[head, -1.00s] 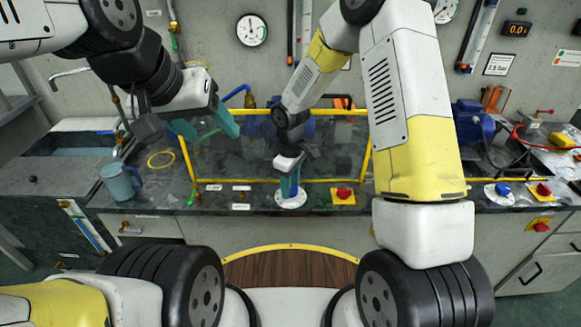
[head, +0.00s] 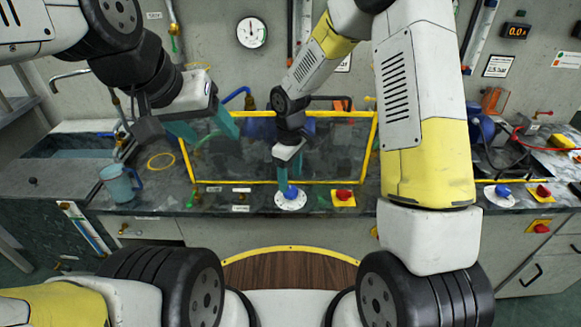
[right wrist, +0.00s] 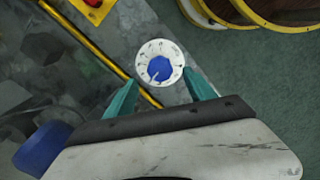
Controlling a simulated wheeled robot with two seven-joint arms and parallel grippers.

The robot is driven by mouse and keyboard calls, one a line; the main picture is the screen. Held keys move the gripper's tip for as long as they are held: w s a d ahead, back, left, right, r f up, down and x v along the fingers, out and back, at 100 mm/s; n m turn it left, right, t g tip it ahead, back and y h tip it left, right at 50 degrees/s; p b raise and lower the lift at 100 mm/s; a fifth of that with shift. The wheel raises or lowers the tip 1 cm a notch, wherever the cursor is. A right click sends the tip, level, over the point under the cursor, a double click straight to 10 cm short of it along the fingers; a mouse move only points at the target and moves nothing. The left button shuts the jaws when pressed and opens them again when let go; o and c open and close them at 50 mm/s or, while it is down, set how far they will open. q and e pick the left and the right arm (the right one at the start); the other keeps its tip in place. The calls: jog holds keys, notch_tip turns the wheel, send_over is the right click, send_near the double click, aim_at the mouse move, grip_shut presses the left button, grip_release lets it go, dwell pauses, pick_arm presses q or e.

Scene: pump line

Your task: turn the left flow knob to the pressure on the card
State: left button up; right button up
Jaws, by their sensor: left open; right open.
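The left flow knob (head: 291,193) is blue, on a round white dial at the bench's front edge. In the right wrist view the knob (right wrist: 160,69) shows whole, with a pale pointer mark toward the lower left; the dial figures are too small to read. My right gripper (head: 288,171) is open above it; its teal fingertips (right wrist: 160,92) are apart, clear of the knob. My left gripper (head: 205,128) is open and empty over the bench's left part. A card (head: 343,64) behind my right arm is mostly hidden. The left gauge (head: 251,32) has its needle near the top.
A yellow-edged clear screen (head: 280,182) stands behind. A blue mug (head: 120,182) is at left. Another blue knob (head: 502,190) and a card (head: 499,66) are at right.

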jog(key=shift+r, duration=1.65)
jog(key=shift+d+r, duration=0.1)
jog(key=shift+r, duration=0.1)
notch_tip(320, 180, up, 7)
jog(key=m+t, duration=0.1)
jog(key=m, duration=0.1)
send_over(291, 190)
jog(key=s+d, duration=0.1)
jog(key=d, duration=0.3)
jog(key=s+d+r+m+t, duration=0.25)
jog(key=s+d+r, duration=0.25)
jog(key=r, duration=0.4)
jog(key=s+d+r+m+t+y, duration=0.1)
jog(key=s+d+r+m, duration=0.1)
jog(key=s, duration=0.4)
jog(key=s+d+r+m+t+y, duration=0.1)
jog(key=s+d+r+m, duration=0.2)
jog(key=s+r+m, duration=0.2)
jog(key=s+r, duration=0.1)
jog(key=s, duration=0.1)
jog(key=shift+s+t, duration=0.3)
jog(key=shift+t, duration=0.05)
